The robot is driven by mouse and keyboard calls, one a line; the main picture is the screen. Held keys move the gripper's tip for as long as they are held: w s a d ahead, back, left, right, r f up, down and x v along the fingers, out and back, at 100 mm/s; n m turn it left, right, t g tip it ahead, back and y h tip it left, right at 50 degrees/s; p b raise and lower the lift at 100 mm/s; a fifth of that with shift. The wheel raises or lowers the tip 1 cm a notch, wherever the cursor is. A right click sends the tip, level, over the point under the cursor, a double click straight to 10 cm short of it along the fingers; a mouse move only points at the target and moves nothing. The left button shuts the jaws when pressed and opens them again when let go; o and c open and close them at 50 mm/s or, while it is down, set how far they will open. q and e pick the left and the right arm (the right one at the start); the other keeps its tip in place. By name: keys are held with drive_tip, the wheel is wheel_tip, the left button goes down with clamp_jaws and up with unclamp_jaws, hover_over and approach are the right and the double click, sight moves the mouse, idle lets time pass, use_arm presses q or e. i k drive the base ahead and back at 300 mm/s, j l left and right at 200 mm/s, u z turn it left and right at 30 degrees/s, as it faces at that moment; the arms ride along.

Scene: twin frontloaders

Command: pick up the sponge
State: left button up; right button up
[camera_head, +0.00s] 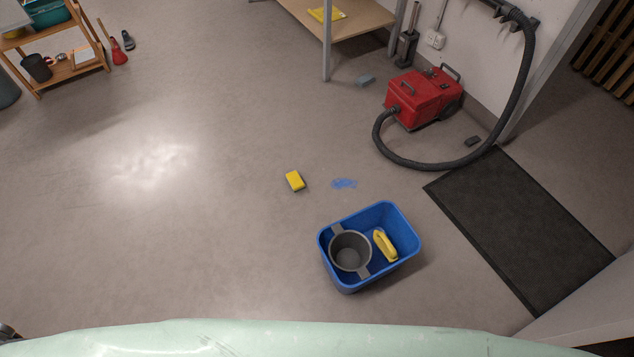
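A small yellow sponge (295,181) with a dark side lies on the grey floor near the middle of the head view. It is left of a blue smear (344,183) on the floor and apart from it. Neither of my grippers can be made out in this view. Only a small dark piece shows at the bottom left corner, too cut off to identify. Nothing touches the sponge.
A blue tub (406,222) with a grey pot and a yellow-handled item stands just below the sponge. A red vacuum (425,97) with a looping hose and a black mat (520,228) are at right. A pale green surface (260,340) spans the bottom.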

sight(293, 177)
drive_tip(key=i+j+z, duration=0.2)
drive_tip(key=z, duration=0.15)
drive_tip(key=i+j+z, duration=0.15)
drive_tip(key=j+z, duration=0.55)
drive_tip(key=j, duration=0.15)
drive_tip(key=i, duration=0.05)
